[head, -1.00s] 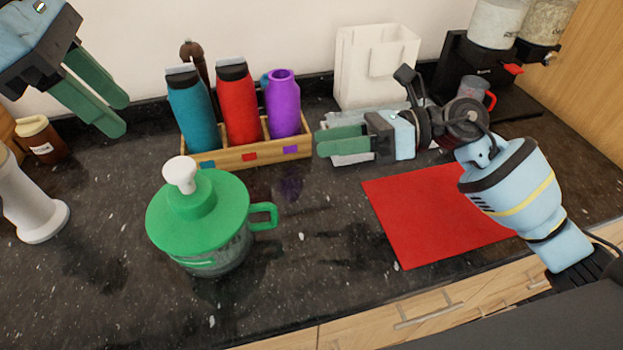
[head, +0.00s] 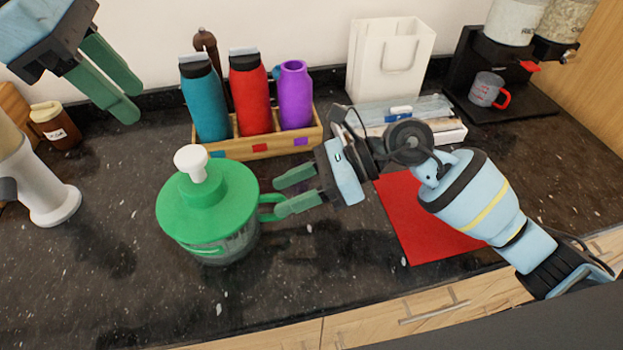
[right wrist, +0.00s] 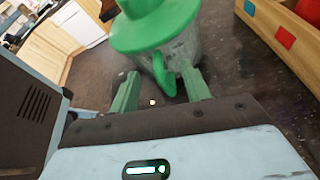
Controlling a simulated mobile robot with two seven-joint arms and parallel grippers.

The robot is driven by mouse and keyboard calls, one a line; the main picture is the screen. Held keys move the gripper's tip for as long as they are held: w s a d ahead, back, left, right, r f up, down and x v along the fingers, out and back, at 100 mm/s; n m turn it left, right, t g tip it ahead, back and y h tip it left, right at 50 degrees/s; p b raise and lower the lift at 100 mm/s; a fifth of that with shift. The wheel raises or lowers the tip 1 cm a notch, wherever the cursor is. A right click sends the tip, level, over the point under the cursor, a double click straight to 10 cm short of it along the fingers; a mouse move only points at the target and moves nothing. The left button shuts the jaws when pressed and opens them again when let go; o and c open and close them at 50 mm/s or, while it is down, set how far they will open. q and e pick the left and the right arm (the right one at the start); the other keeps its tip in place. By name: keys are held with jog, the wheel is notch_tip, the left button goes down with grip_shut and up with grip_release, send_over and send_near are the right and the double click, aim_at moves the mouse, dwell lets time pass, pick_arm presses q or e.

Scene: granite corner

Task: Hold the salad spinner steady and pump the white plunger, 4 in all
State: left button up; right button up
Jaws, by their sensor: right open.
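The salad spinner (head: 225,215) stands upright on the dark counter, with a green lid, a clear bowl and a green side handle (head: 270,206). Its white plunger (head: 192,160) sticks up from the lid. My right gripper (head: 278,196) is open at the handle. In the right wrist view the handle (right wrist: 164,76) lies between the two green fingers (right wrist: 160,88), which are apart; contact cannot be told. My left gripper (head: 132,105) hangs up at the left, away from the spinner, its two fingers apart and empty.
A wooden box (head: 245,147) with teal, red and purple bottles stands behind the spinner. A red mat (head: 405,225) lies under my right arm. A white bag (head: 385,60), a mug (head: 487,90) and a brown jar (head: 55,128) stand further back. The front counter is clear.

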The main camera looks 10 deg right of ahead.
jog(key=shift+x, duration=1.35)
grip_shut()
pick_arm(q)
grip_shut()
dwell(0.9)
